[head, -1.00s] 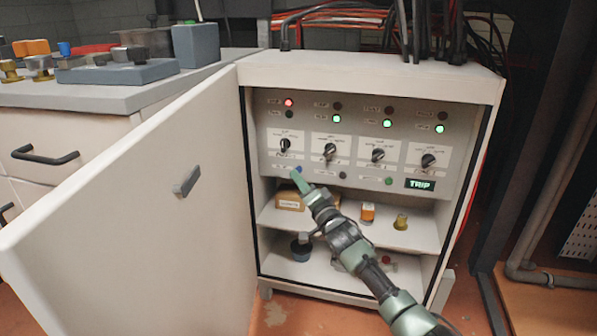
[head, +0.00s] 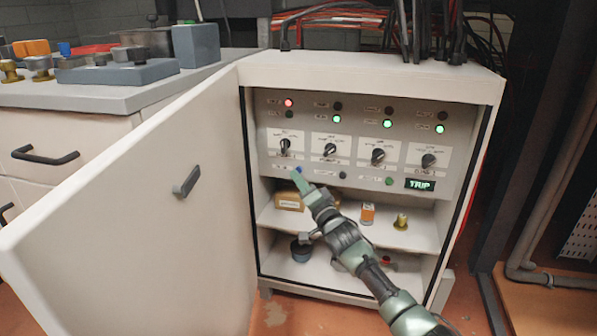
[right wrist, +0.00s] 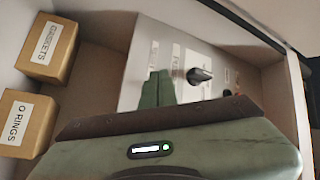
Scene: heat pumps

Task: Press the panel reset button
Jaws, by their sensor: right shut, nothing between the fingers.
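The panel (head: 360,150) is inside the open cabinet. Along its lower edge are a blue button (head: 298,169), a dark button (head: 342,175), a green button (head: 389,181) and a display reading TRIP (head: 420,185). Their labels are too small to read. My right gripper (head: 297,175) is shut and empty, its tip at the blue button and partly covering it; I cannot tell whether they touch. In the right wrist view the shut green fingers (right wrist: 158,90) point at the panel face (right wrist: 140,62), and the blue button is hidden. My left gripper is not in view.
Several black knobs (head: 378,155) sit above the buttons. A red lamp (head: 289,103) and several green lamps (head: 387,124) are lit. The open door (head: 130,215) stands left. Shelves below hold a box (head: 289,201), an orange-and-white item (head: 367,213) and a brass fitting (head: 401,221).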

